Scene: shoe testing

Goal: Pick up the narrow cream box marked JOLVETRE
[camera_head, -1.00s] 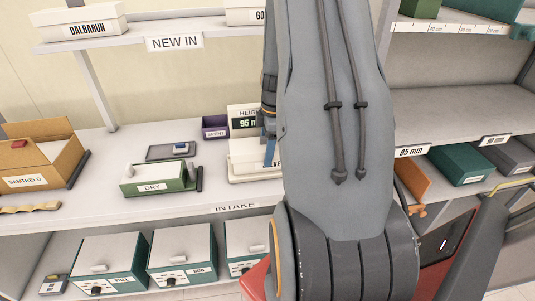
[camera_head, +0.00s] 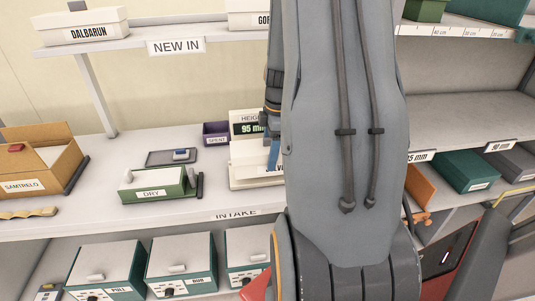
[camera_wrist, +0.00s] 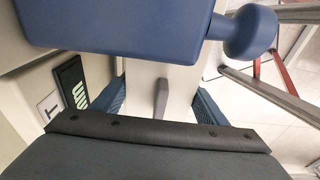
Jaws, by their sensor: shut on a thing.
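The narrow cream box (camera_head: 251,154) is at the height gauge on the middle shelf. Its right part is hidden behind my arm, and only a few letters of its label show. In the wrist view, its pale top (camera_wrist: 146,76) lies between the blue finger pads, with a grey tab on it. My gripper (camera_wrist: 155,103) is shut on the box, one finger on each side. In the head view, only a blue part of my gripper (camera_head: 273,154) shows beside my arm. I cannot tell whether the box is clear of the surface below it.
The height gauge display (camera_head: 246,128) stands close behind the box. A small purple bin (camera_head: 216,133) and a green DRY tray (camera_head: 156,186) are to the left.

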